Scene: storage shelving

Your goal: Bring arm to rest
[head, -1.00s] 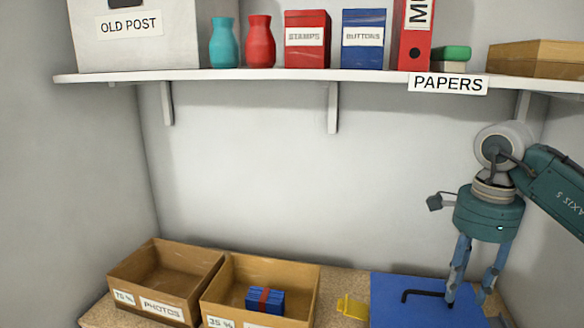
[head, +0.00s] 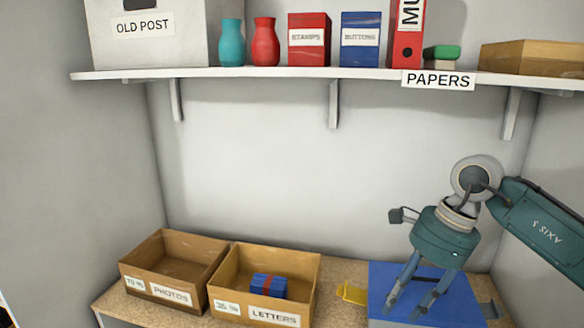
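My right arm comes in from the right edge of the head view. Its gripper (head: 406,306) points down, tilted with its fingertips toward the lower left. The two fingers are apart with nothing seen between them, in front of a blue flat panel (head: 460,290) on the worktop. Whether the fingertips touch the panel I cannot tell. My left gripper is not in view.
On the worktop (head: 330,300) stand an empty PHOTOS box (head: 171,293) and a LETTERS box (head: 274,318) holding a blue bundle with a red band (head: 268,286). A yellow piece (head: 351,292) lies beside the panel. A loaded shelf (head: 300,73) runs above.

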